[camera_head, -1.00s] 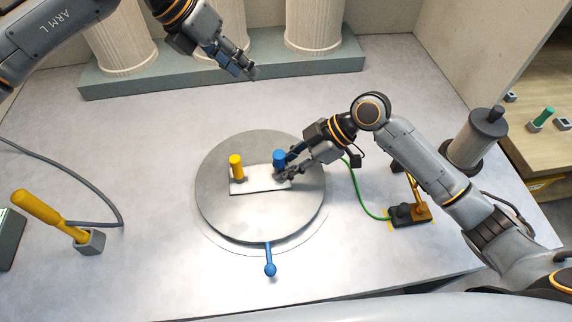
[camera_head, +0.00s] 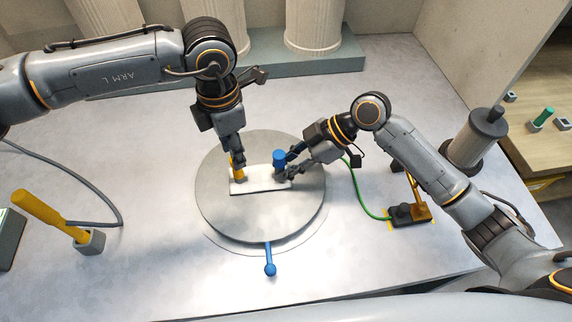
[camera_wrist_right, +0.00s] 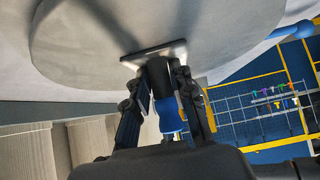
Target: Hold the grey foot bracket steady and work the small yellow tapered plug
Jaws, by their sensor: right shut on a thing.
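The grey foot bracket (camera_head: 258,186) is a pale flat plate lying on the round turntable. The small yellow tapered plug (camera_head: 237,173) stands upright at its left end. My left gripper (camera_head: 239,160) points down over the plug and hides its top; whether its fingers are closed on it cannot be seen. A blue plug (camera_head: 279,157) stands at the bracket's right end. My right gripper (camera_head: 286,168) is shut around the bracket's dark post below the blue plug. In the right wrist view, its fingers (camera_wrist_right: 157,82) flank that post, with the blue plug (camera_wrist_right: 170,116) between them.
The round grey turntable (camera_head: 262,218) has a blue-knobbed lever (camera_head: 269,268) at its front. A yellow-handled tool (camera_head: 38,208) stands in a grey holder at left. A black box with a green cable (camera_head: 368,208) and a grey spool (camera_head: 474,140) are at right.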

